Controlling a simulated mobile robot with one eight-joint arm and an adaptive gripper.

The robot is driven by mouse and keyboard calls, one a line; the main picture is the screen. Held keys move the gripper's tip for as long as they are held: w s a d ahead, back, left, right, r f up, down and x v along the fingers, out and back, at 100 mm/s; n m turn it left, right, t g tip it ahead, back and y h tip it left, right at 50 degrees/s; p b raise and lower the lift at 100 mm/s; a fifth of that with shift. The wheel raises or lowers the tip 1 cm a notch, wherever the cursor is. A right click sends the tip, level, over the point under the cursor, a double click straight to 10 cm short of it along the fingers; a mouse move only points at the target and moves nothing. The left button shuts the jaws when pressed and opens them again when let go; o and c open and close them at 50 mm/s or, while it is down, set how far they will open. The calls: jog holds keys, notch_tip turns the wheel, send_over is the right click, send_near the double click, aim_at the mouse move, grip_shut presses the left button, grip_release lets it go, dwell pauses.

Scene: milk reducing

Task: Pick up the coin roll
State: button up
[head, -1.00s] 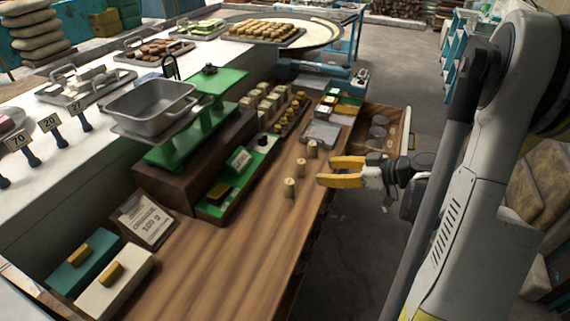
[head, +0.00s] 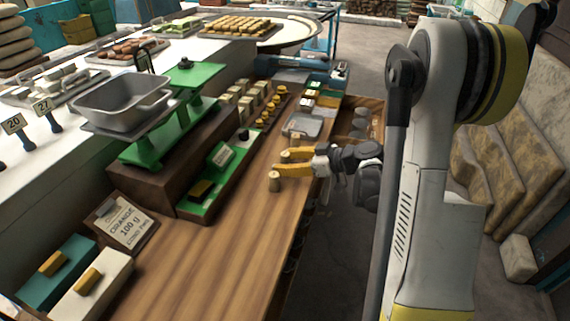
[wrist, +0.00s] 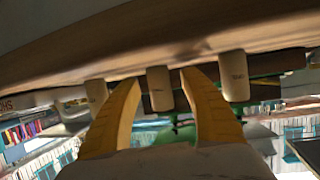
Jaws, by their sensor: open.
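Three small pale coin rolls stand upright on the wooden counter. In the head view, the nearest roll (head: 274,183) stands just in front of the lower finger. The middle roll (head: 285,158) shows at the fingertips, and the farther one is mostly hidden by my gripper. My gripper (head: 281,161) is open, its yellow fingers reaching left over the counter's right edge. In the wrist view, which is upside down, the middle roll (wrist: 160,88) stands between the open fingertips (wrist: 159,77). The other rolls stand outside the fingers, one at the left (wrist: 97,92) and one at the right (wrist: 233,76).
A green balance scale (head: 150,150) with a grey pan (head: 125,105) stands on a wooden block to the left. Green trays, a grey dish (head: 302,125) and an open drawer (head: 376,104) lie around. The front counter (head: 215,255) is clear beside a price sign (head: 122,222).

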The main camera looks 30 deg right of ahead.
grip_shut()
jog(key=shift+r, duration=0.15)
notch_tip(320, 180, up, 4)
jog(key=p, duration=0.2)
jog(key=shift+r+p, duration=0.25)
jog(key=shift+p, duration=0.1)
jog(key=w+d+r+p, duration=0.2)
jog(key=d+r+p, duration=0.3)
jog(key=d, duration=0.7)
notch_tip(320, 180, up, 2)
jog(key=m+t+h+b, duration=0.1)
jog(key=m+h, duration=0.1)
send_over(285, 153)
jog(key=w, duration=0.3)
jog(key=s+a+r+m+h, duration=0.1)
jog(key=s+a, duration=0.1)
jog(key=a, duration=0.4)
jog(key=s+a+r+m+t+h, duration=0.1)
jog(key=s+a, duration=0.2)
jog(key=a, duration=0.3)
jog(key=shift+s+r, duration=0.25)
jog(key=shift+r, duration=0.1)
